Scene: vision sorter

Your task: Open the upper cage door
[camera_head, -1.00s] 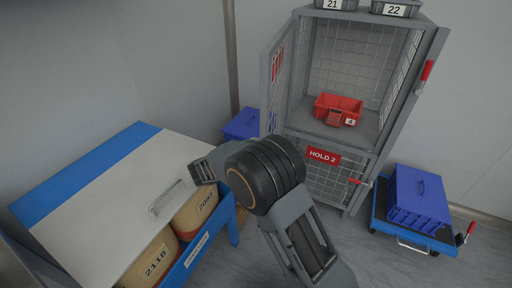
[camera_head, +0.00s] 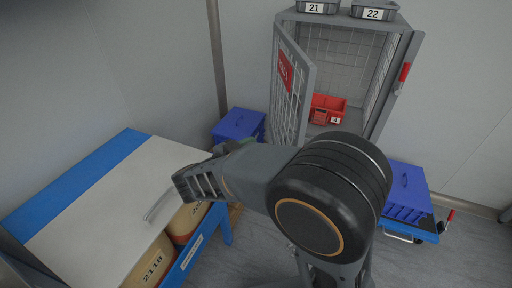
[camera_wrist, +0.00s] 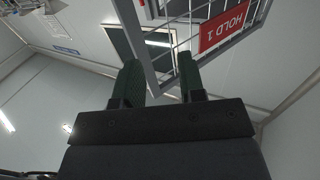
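The upper cage door (camera_head: 294,88) is a grey mesh panel with a red sign. In the head view it stands partly open, hinged at the left, its free edge towards me. In the wrist view the red HOLD 1 sign (camera_wrist: 226,27) shows on its mesh, beyond my fingers. My gripper (camera_wrist: 160,80) has two dark green fingers spread apart with no object held. The door's grey frame (camera_wrist: 143,48) passes just beyond the left finger and the gap; I cannot tell whether they touch. In the head view my arm mostly hides the gripper.
A red bin (camera_head: 327,109) marked 4 sits inside the upper cage. Grey bins 21 (camera_head: 317,8) and 22 (camera_head: 373,14) stand on top. A blue crate (camera_head: 404,190) is on a trolley at the right. Another blue crate (camera_head: 238,124) and a blue-edged table (camera_head: 68,180) are left.

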